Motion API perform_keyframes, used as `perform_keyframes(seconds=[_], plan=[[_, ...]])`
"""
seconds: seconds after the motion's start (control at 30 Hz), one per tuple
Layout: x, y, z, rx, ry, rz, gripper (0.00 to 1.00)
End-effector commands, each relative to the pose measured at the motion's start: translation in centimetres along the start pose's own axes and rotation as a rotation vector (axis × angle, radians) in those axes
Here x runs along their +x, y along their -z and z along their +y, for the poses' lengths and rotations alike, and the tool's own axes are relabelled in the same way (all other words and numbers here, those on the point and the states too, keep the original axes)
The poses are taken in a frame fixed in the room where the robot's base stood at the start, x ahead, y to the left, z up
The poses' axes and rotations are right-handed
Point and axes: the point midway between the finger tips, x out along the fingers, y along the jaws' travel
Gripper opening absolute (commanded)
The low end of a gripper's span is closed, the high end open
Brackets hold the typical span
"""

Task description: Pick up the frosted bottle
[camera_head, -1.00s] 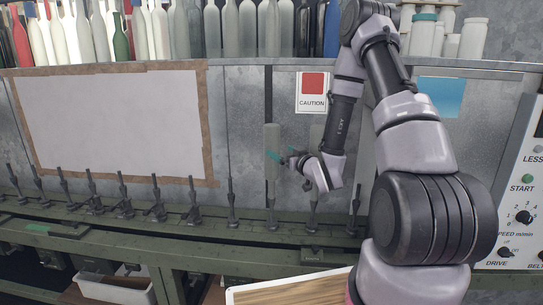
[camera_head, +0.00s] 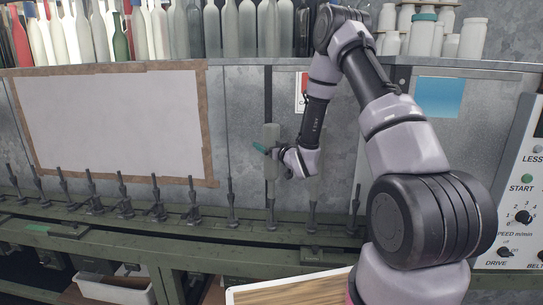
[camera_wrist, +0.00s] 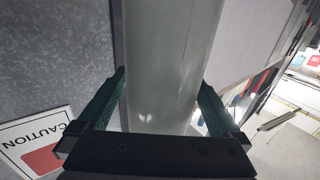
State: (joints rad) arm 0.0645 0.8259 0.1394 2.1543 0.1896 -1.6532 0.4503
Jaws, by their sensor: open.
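The frosted bottle (camera_head: 271,172) is pale grey-green and stands upright on a spindle in front of the grey metal panel. My gripper (camera_head: 262,149) is at the bottle's middle height, with green fingers reaching it from the right. In the wrist view the bottle (camera_wrist: 163,50) runs between the two open fingers of my gripper (camera_wrist: 163,80), one on each side. Small gaps seem to show between the fingers and the glass.
Several bare spindles (camera_head: 155,190) stand in a row along the green rail (camera_head: 110,222). Bottles and white jars (camera_head: 472,38) fill the shelf above. A caution sign (camera_wrist: 35,145) is on the panel. A control panel (camera_head: 520,200) is at the right. A pale upright shape (camera_head: 316,188) shows beneath my wrist.

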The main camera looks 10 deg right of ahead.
Motion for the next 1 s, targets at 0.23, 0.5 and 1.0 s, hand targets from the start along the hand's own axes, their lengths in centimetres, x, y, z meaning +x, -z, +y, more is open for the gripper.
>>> perform_keyframes(seconds=[0.23, 0.5, 1.0], plan=[[0.0, 0.0, 0.0, 0.0, 0.0, 0.0, 0.58], [0.0, 0.1, 0.0, -0.001, 0.0, 0.002, 0.0], [0.0, 3.3, 0.0, -0.002, 0.0, 0.006, 0.0]])
